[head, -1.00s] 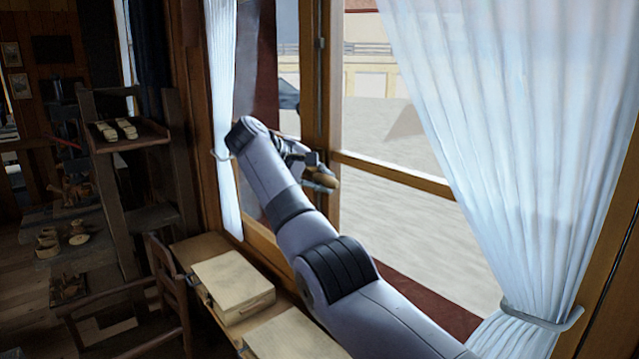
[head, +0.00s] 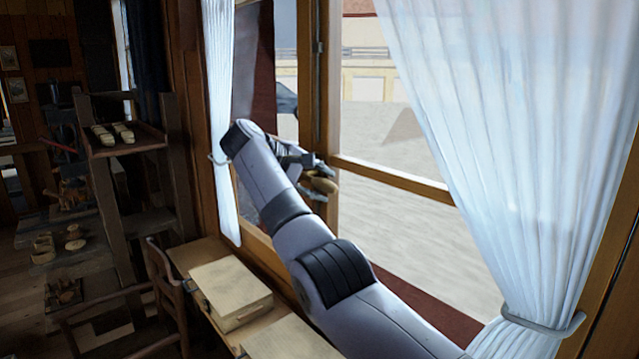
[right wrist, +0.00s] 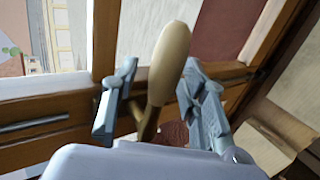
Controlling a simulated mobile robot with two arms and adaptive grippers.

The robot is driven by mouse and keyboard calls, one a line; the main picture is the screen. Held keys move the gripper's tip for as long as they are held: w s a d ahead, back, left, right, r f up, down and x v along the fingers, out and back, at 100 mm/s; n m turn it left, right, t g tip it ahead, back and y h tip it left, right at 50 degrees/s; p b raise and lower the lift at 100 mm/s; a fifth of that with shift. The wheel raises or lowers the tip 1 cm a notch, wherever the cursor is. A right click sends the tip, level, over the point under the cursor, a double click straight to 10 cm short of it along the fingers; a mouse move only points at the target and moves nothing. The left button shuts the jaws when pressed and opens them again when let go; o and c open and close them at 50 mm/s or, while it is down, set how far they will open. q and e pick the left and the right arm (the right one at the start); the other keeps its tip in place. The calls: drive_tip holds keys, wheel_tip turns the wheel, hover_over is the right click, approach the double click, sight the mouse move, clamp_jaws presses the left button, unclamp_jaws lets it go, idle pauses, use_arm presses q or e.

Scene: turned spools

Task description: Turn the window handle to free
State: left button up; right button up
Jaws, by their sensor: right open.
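The window handle (head: 323,186) has a tan wooden grip and sits on the window's wooden frame, left of centre in the head view. In the right wrist view the handle (right wrist: 168,62) stands out toward the camera on a brass-coloured stem, its grip tilted slightly right. My right gripper (head: 318,172) is at the handle. In the right wrist view its grey fingers (right wrist: 160,75) are open, one on each side of the grip. The left finger shows a gap to it; contact on the right is unclear. My left gripper is in neither view.
A white curtain (head: 500,150) hangs at the right, tied back, and a narrower one (head: 221,110) at the left. A pale wooden box (head: 230,290) stands on the bench below the window. A chair (head: 165,280) and a shelf (head: 125,145) with small objects are at the left.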

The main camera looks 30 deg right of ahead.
drive_tip(key=v, duration=1.2)
drive_tip(key=shift+f, duration=0.1)
idle(0.4)
